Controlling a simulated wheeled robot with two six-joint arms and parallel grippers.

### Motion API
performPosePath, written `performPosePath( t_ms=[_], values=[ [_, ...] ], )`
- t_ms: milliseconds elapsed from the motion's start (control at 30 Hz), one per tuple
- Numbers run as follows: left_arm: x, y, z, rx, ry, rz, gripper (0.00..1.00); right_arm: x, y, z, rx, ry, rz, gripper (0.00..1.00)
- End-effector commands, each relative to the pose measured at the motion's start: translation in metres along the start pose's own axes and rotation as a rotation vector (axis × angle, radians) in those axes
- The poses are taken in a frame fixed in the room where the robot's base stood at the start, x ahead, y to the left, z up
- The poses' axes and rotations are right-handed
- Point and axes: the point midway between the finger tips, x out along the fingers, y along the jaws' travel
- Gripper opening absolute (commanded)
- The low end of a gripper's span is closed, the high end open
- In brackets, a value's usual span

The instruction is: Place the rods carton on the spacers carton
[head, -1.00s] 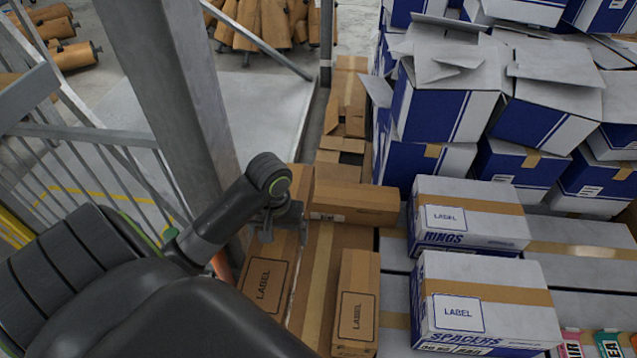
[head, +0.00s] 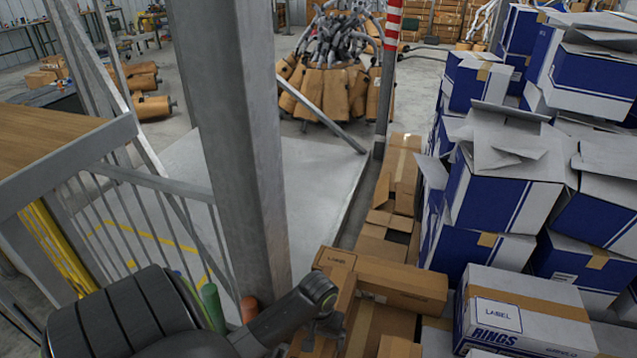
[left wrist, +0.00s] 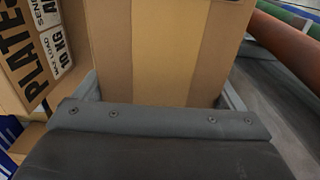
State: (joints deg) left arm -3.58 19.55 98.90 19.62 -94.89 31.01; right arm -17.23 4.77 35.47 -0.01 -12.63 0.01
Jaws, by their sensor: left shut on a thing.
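My left gripper (head: 324,326) is low in the middle of the head view, among brown cartons. In the left wrist view it is shut on a brown carton (left wrist: 165,50) with a lighter tape band, one finger along each side. No name shows on the held carton's visible face, so I cannot tell from print whether it is the rods carton. In the head view the arm and gripper hide part of what lies below. The spacers carton is outside both current views. My right gripper is not in view.
A white and blue rings carton (head: 520,312) stands at lower right, with blue and white boxes stacked behind. A long brown carton (head: 400,282) lies beside my gripper. A plates carton (left wrist: 35,60) is left of the held carton. A grey post (head: 232,150) rises left of centre.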

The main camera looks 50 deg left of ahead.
Motion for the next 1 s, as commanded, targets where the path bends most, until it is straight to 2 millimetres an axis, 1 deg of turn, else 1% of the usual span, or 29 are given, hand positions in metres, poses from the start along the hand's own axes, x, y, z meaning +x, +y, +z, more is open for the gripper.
performPosePath(
  t_ms=[200,300,400,733,767,800,833,1000],
  values=[
    [0.025,0.001,0.0,0.0,0.0,0.001,0.29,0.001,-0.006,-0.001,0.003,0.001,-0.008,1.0],
    [0.034,0.001,-0.001,0.001,0.001,0.001,0.29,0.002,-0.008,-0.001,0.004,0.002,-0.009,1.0],
    [0.038,0.001,-0.001,0.002,0.002,0.001,0.29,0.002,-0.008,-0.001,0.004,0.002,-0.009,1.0],
    [0.04,0.001,-0.001,0.002,0.002,0.001,0.29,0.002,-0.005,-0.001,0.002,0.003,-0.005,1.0],
    [0.041,0.0,0.0,0.001,-0.001,0.0,0.92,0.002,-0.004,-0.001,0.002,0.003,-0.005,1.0],
    [0.041,0.0,0.0,0.001,0.0,0.0,0.97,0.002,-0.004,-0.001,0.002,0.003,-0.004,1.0],
    [0.041,0.0,0.0,0.001,0.0,0.0,1.0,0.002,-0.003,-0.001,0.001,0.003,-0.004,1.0],
    [0.041,0.0,0.0,0.001,-0.001,0.0,1.0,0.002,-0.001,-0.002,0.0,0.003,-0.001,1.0]
  ],
)
